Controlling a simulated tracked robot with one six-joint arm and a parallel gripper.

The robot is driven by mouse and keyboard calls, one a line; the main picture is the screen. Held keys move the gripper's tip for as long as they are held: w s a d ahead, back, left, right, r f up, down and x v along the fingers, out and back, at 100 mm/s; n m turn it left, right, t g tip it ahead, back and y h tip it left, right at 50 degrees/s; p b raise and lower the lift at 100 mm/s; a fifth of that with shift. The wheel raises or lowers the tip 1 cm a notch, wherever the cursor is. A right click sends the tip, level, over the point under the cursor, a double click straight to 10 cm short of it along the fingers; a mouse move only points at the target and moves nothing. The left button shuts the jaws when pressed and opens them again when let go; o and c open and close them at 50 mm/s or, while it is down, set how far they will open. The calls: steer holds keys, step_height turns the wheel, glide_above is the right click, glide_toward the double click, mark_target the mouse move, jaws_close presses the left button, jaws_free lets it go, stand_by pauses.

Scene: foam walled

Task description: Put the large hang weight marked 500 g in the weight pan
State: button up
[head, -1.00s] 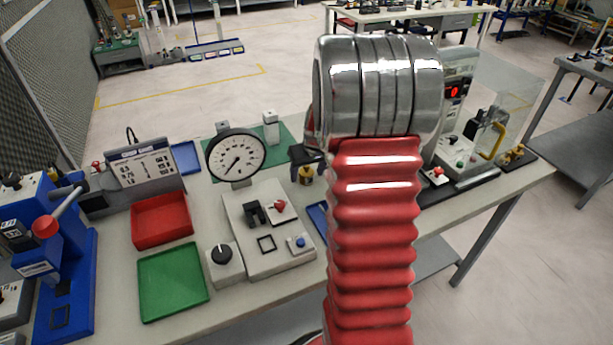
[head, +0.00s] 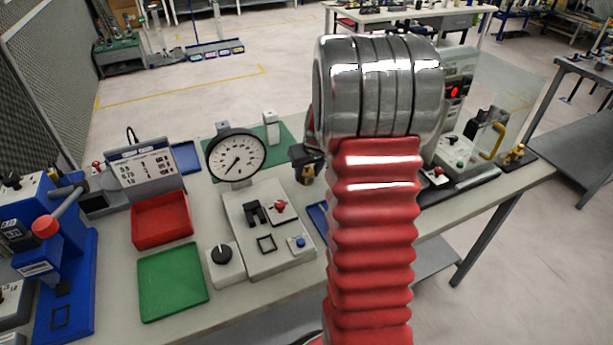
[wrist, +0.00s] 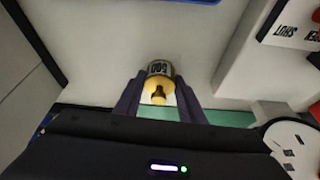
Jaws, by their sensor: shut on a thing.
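The brass weight (wrist: 158,83) is between my gripper's fingers in the wrist view, with dark 500 lettering on a pale band. My gripper (wrist: 158,98) is shut on it, one dark finger on each side. In the head view my gripper (head: 306,160) and the weight (head: 304,175) show just left of my arm, over the bench and right of the dial gauge. My arm hides part of the gripper there. I cannot make out the weight pan in either view.
A dial gauge (head: 237,157) stands behind a grey test unit (head: 268,240). A blue press (head: 60,270) is at far left. A clear-shielded unit (head: 470,125) stands behind my arm at right.

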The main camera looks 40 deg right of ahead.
jaws_close()
steer(key=shift+r, duration=0.15)
step_height(320, 180, up, 10)
steer(key=shift+f, duration=0.1)
stand_by(0.5)
stand_by(0.4)
